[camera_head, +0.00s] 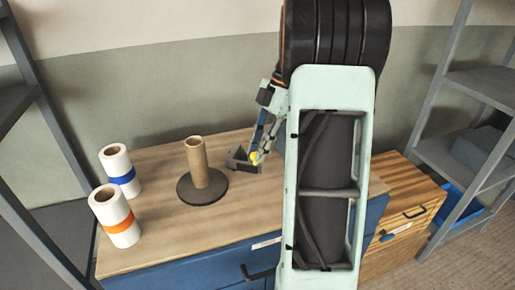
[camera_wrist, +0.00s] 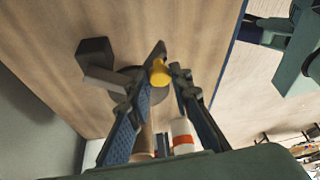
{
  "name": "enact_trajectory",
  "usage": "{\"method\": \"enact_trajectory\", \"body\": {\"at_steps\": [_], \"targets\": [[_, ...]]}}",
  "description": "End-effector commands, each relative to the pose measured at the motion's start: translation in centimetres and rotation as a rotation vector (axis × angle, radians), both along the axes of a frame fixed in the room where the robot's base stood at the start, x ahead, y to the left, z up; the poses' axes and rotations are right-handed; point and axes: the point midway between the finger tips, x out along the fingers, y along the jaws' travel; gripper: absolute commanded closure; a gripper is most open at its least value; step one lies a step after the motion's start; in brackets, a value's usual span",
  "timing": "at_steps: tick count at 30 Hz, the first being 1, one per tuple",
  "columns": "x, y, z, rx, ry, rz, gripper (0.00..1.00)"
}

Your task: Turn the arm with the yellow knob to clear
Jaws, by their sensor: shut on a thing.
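The yellow knob (camera_wrist: 159,73) sits between the fingertips of my gripper (camera_wrist: 165,76) in the wrist view, and the fingers are shut on it. In the head view the knob (camera_head: 254,157) shows as a small yellow spot under my gripper (camera_head: 259,152). The dark grey arm (camera_wrist: 105,78) runs from a blocky post (camera_wrist: 95,50) towards the knob; the fingers hide part of it. In the head view the dark arm and post (camera_head: 238,161) stand on the bench top, just right of a cardboard tube. Which way the arm points against any marking cannot be told.
A cardboard tube (camera_head: 197,163) stands upright on a dark round base (camera_head: 186,191). Two white rolls, one blue-banded (camera_head: 119,170) and one orange-banded (camera_head: 114,215), stand at the left of the wooden bench top (camera_head: 175,238). Grey shelving (camera_head: 460,150) stands right. The bench's front middle is clear.

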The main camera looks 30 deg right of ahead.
Motion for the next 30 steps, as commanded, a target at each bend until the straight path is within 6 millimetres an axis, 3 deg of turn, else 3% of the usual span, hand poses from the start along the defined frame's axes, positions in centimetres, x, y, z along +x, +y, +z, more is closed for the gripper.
{"method": "enact_trajectory", "body": {"at_steps": [3,4,8,20,30], "targets": [[0.0,-0.2,0.1,-0.004,-0.003,-0.001,1.00],[0.0,-0.2,0.1,-0.004,-0.003,-0.001,0.78],[0.0,-0.2,0.1,-0.004,-0.002,-0.002,0.64],[0.0,-0.4,0.7,-0.002,-0.002,-0.002,0.63],[0.1,-3.0,6.7,-0.006,-0.005,-0.004,0.63]]}}
